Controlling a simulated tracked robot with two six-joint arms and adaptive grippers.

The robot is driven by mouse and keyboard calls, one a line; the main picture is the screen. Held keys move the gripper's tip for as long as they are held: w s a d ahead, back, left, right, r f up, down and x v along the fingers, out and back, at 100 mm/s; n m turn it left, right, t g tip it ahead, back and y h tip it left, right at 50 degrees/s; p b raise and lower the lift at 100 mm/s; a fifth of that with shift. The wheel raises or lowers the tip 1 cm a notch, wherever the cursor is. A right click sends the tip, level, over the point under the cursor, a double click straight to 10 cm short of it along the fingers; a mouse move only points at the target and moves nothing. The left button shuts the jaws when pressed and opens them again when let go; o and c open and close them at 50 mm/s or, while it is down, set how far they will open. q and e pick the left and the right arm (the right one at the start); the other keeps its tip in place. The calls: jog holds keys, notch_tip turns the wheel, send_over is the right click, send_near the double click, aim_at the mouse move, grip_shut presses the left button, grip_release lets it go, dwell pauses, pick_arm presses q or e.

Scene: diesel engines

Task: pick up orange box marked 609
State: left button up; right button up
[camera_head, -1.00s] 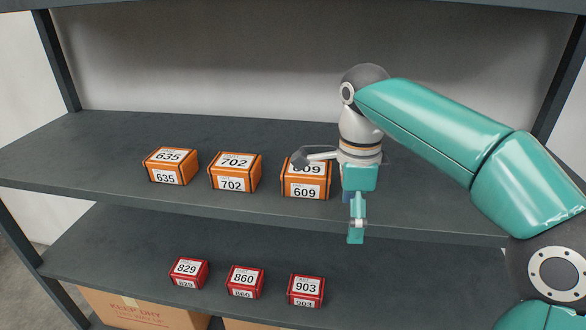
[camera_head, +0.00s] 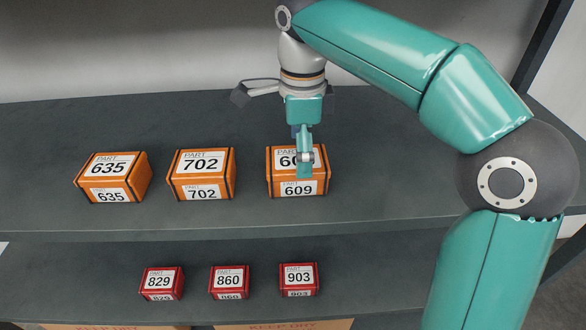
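The orange box marked 609 (camera_head: 298,189) stands at the right end of a row of orange boxes on the upper shelf. A teal part of the gripper hangs down in front of the box's top label and hides part of the number. I cannot tell whether it touches the box. My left gripper is not in view.
Orange boxes 702 (camera_head: 202,175) and 635 (camera_head: 112,178) stand to the left on the upper shelf (camera_head: 380,210). Red boxes 829 (camera_head: 161,283), 860 (camera_head: 230,282) and 903 (camera_head: 299,279) sit on the lower shelf. The upper shelf is clear right of box 609.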

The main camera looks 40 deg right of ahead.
jog(key=shift+w+a+f, duration=0.1)
jog(key=shift+w+f, duration=0.05)
jog(key=shift+f, duration=1.05)
jog(key=shift+w+a+f, duration=0.1)
jog(key=shift+f, duration=1.05)
jog(key=shift+w, duration=0.1)
jog(key=c, duration=1.5)
